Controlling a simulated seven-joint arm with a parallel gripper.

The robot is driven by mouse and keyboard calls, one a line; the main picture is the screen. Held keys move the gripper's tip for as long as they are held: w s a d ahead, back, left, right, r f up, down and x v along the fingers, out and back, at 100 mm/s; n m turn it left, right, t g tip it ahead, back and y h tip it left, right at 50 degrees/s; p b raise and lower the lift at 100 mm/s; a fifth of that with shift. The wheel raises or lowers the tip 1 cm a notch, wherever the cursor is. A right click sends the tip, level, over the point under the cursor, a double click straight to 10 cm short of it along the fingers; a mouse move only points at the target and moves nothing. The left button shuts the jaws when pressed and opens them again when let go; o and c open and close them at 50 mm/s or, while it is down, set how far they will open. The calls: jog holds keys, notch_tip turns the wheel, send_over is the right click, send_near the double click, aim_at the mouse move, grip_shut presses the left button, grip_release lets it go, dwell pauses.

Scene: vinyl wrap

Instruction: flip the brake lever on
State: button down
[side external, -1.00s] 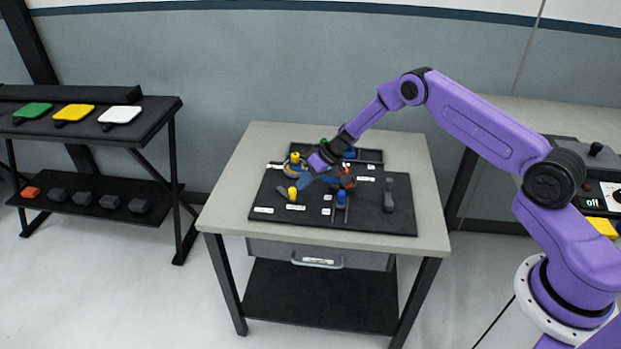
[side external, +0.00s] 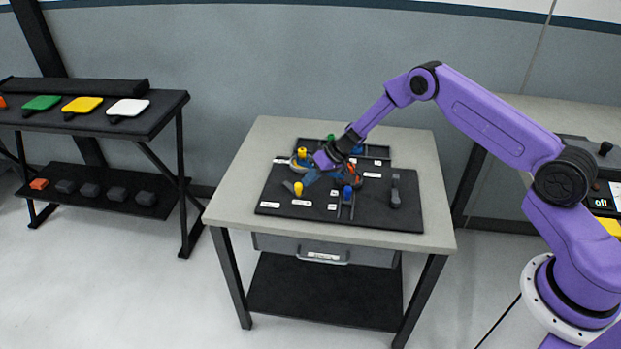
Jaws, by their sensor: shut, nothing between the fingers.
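A black panel board (side external: 375,225) lies on the table and carries several levers with small white labels, too small to read. One lever near the front left has a yellow knob (side external: 298,188). Another at the front middle has a blue knob (side external: 347,191). A dark grey upright lever (side external: 394,190) stands at the right. I cannot tell which of them is the brake lever. My gripper (side external: 308,180) is shut and empty, low over the left part of the board, close behind the front yellow knob. Whether it touches anything is unclear. My wrist partly hides an orange part (side external: 357,178) behind it.
A second yellow knob (side external: 301,153) and a tray with a green knob (side external: 331,139) are behind my gripper. The grey table (side external: 232,205) has bare margins and a drawer. A black shelf (side external: 150,128) with coloured paddles stands left. A control box reading "off" (side external: 601,197) stands right.

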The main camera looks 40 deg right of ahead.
aim_at(300, 187)
jog(key=shift+a, duration=0.15)
jog(key=shift+s+a+m+t+h, duration=0.25)
jog(key=shift+a+m+t+h, duration=0.3)
jog(key=shift+m, duration=0.4)
jog(key=shift+s+a+m+t+h, duration=0.2)
jog(key=shift+a+m+t+h, duration=0.15)
jog(key=shift+a+m, duration=0.45)
jog(key=shift+a, duration=0.35)
jog(key=m+h, duration=0.1)
jog(key=m, duration=0.1)
jog(key=a+m+t+h, duration=0.1)
jog(key=m, duration=0.1)
jog(key=shift+a, duration=0.3)
jog(key=shift+w+a+m+h, duration=0.25)
jog(key=shift+a+m+h, duration=0.65)
jog(key=shift+m, duration=0.35)
jog(key=shift+w+a, duration=0.15)
jog(key=shift+w+a, duration=0.1)
jog(key=shift+a, duration=0.2)
jog(key=shift+d, duration=0.1)
